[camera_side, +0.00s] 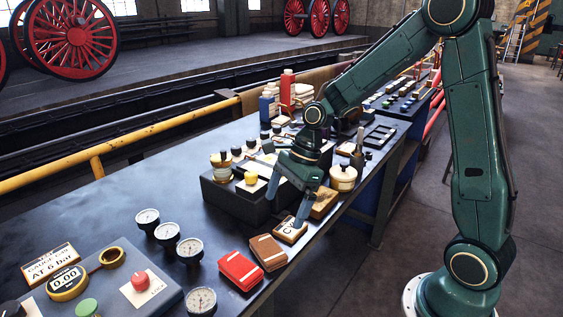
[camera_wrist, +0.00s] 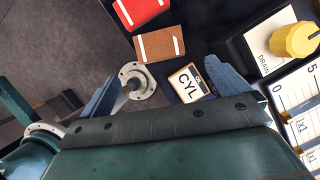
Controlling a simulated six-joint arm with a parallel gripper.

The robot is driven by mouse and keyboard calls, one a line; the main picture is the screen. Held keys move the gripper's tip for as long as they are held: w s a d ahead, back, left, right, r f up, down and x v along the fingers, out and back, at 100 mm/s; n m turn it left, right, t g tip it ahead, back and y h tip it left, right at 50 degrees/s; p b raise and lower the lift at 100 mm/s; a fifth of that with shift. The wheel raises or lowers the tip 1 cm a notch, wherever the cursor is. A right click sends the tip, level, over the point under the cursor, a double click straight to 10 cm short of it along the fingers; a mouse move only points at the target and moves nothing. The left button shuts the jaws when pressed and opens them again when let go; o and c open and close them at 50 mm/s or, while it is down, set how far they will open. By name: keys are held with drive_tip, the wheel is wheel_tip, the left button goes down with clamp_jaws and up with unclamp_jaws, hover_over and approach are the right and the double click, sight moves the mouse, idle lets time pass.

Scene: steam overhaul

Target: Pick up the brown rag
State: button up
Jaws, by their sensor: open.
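The brown rag (camera_side: 268,251) is a folded brown cloth with a pale stripe, lying flat near the bench's front edge. It also shows in the wrist view (camera_wrist: 160,44), at the upper middle. A similar red rag (camera_side: 240,270) lies just left of it in the side view. My gripper (camera_side: 288,203) is open with its fingers pointing down, to the right of the brown rag and apart from it. In the wrist view my gripper (camera_wrist: 168,86) has its fingers spread wide with nothing held. A card reading CYL (camera_wrist: 188,84) lies below, between the fingers in that view.
A dark box with a yellow knob (camera_side: 251,178) stands behind my gripper. Several gauges (camera_side: 190,250) stand left of the rags. A tan block (camera_side: 324,202) lies right of the CYL card. Bare bench top (camera_side: 90,205) is at the left; the floor drops away in front.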

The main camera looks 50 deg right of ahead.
hover_over(269, 247)
drive_tip(key=d, duration=0.2)
drive_tip(key=shift+s+d+f, duration=0.1)
drive_tip(key=shift+s+f, duration=0.1)
drive_tip(key=shift+f, duration=1.3)
drive_tip(key=shift+s+d+f, duration=0.1)
drive_tip(key=shift+s+f, duration=0.05)
drive_tip(key=shift+f, duration=1.3)
drive_tip(key=shift+a+f, duration=0.1)
drive_tip(key=shift+x, duration=2.45)
drive_tip(key=c, duration=0.9)
wheel_tip(269, 247, up, 20)
